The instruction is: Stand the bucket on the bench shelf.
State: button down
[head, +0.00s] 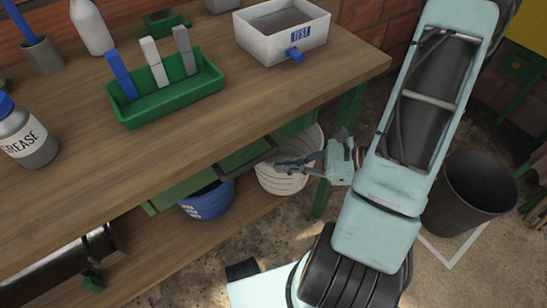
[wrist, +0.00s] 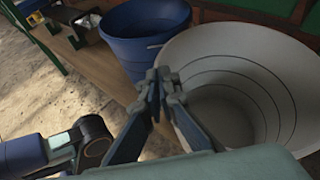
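The white bucket (head: 283,182) is upright at the right end of the bench's lower shelf (head: 185,243). I cannot tell whether its base rests on the shelf or hangs just above it. In the wrist view the white bucket (wrist: 235,60) fills the right side, its ringed inside looking empty. My gripper (head: 278,164) reaches in from the right under the bench top. In the wrist view my gripper's fingertips (wrist: 160,82) are close together at the bucket's near-left rim, one on each side of the wall, and look shut on it.
A blue bucket (head: 208,204) stands on the shelf left of the white one. The bench top (head: 215,135) and a green drawer (head: 190,180) overhang the shelf. A green leg (head: 322,197) stands close by. A dark bin (head: 470,195) is on the floor at right.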

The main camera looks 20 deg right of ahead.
jog(key=shift+w+a, duration=0.2)
jog(key=shift+w, duration=0.4)
jog(key=w, duration=0.1)
jog(key=w+f+b, duration=0.1)
jog(key=w+a, duration=0.1)
jog(key=shift+w+f+b, duration=0.25)
jog(key=shift+b, duration=0.05)
jog(key=c, duration=2.7)
grip_release()
jog(key=shift+f, duration=0.15)
jog(key=o, duration=0.5)
jog(key=shift+o, duration=0.2)
